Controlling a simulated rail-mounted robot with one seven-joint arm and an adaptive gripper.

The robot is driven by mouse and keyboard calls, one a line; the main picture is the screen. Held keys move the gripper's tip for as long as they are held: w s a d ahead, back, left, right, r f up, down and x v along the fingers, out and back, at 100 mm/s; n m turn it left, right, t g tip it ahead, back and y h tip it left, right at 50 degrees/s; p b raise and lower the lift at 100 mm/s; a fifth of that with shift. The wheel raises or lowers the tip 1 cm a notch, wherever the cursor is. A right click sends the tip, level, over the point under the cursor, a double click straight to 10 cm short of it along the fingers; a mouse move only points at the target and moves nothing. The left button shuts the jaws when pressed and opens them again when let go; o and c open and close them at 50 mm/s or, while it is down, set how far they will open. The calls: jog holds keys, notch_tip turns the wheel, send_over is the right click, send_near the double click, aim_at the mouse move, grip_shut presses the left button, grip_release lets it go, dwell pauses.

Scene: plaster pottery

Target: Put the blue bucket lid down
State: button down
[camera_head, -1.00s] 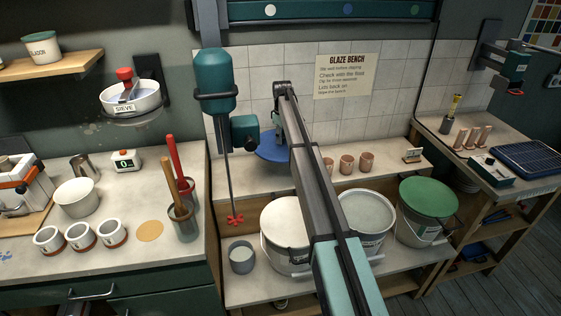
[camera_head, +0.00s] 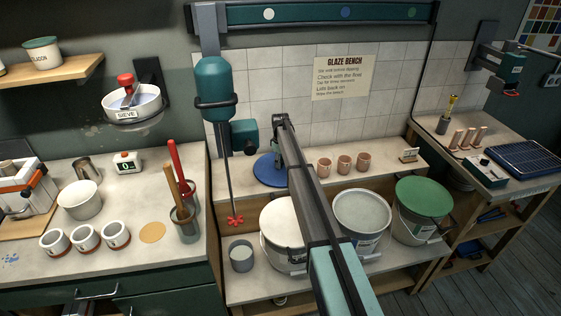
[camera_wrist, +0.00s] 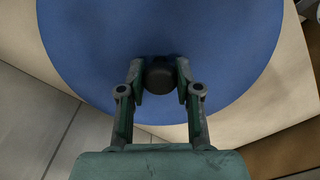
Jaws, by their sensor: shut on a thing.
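The blue bucket lid (camera_head: 268,172) is a flat round disc at the back ledge of the glaze bench, left of the pink cups. My arm partly covers it in the head view. In the wrist view the lid (camera_wrist: 80,45) fills most of the picture, with a dark knob (camera_wrist: 160,72) at its middle. My gripper (camera_wrist: 161,80) is shut on that knob from above. The lid looks level and at or just above the ledge; I cannot tell whether it touches. The middle bucket (camera_head: 361,213) stands without a lid, its pale glaze showing.
A white-lidded bucket (camera_head: 280,222) and a green-lidded bucket (camera_head: 424,198) flank the open one on the lower shelf. Several pink cups (camera_head: 344,163) stand on the ledge right of the lid. A teal mixer (camera_head: 214,82) with a red paddle hangs close on the left.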

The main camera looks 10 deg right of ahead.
jog(key=shift+f, duration=0.2)
jog(key=c, duration=0.8)
grip_release()
jog(key=shift+r, duration=0.15)
notch_tip(320, 180, up, 12)
jog(key=b, duration=0.4)
jog(key=shift+r, duration=0.1)
